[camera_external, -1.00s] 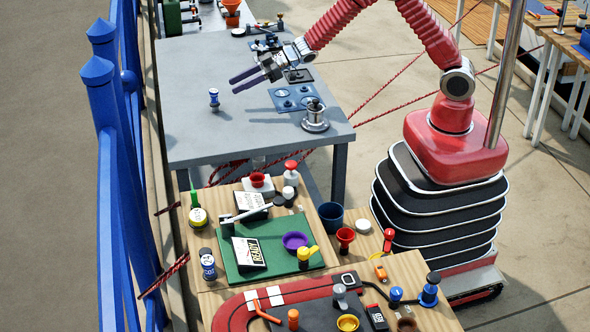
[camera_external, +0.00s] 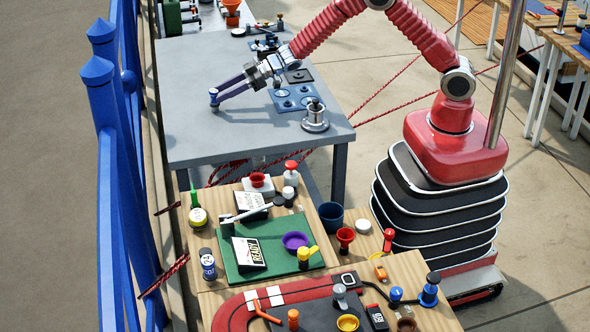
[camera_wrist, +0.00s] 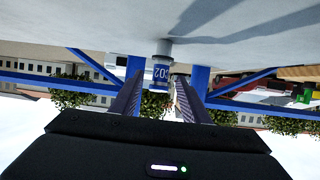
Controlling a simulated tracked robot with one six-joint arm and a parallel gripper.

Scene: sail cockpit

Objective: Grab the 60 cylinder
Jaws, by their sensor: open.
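A small blue cylinder (camera_external: 213,97) stands near the left side of the grey table. In the wrist view the blue cylinder (camera_wrist: 161,73) hangs upside down in the picture, with pale characters on its side that I cannot read surely. My gripper (camera_external: 217,97) reaches to it low over the table, and its purple-grey fingers partly cover it. In the wrist view my gripper (camera_wrist: 160,82) is open, with one finger on each side of the cylinder's line. I cannot tell whether the fingers touch it.
Blue plates (camera_external: 293,97) and a silver pot (camera_external: 315,117) stand on the right of the grey table. A blue railing (camera_external: 125,150) runs along the left. The table around the cylinder is clear. A wooden table (camera_external: 330,224) in front holds many items.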

